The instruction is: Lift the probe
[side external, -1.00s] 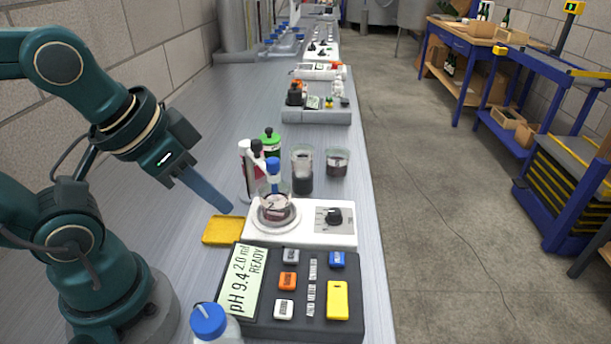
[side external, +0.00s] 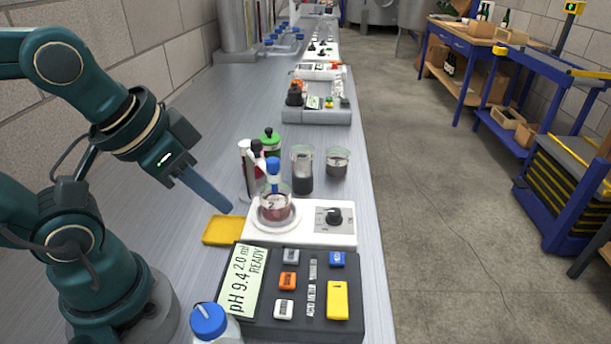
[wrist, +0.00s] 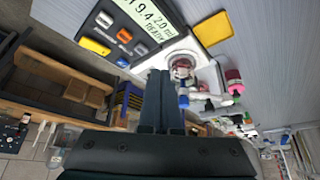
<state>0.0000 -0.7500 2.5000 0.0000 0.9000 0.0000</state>
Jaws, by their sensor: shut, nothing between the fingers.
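The probe (side external: 273,172), with a blue top, stands upright in a small glass beaker (side external: 273,209) of reddish liquid on the white stirrer (side external: 318,232). Its blue top also shows in the wrist view (wrist: 183,99), beside my fingers. My gripper (side external: 229,209) is shut and empty, with its long blue-grey fingers pointing down and right. The fingertips are left of the beaker, apart from the probe and above the yellow tray's far edge. In the wrist view the shut fingers (wrist: 160,75) cover part of the stirrer.
The yellow tray (side external: 222,231) lies left of the stirrer. The dark meter (side external: 262,318) reads pH 9.4, 2.0 ml, READY. A blue-capped bottle (side external: 209,321) stands at the front. Behind the probe are a green-capped bottle (side external: 270,144) and two glass beakers of dark liquid.

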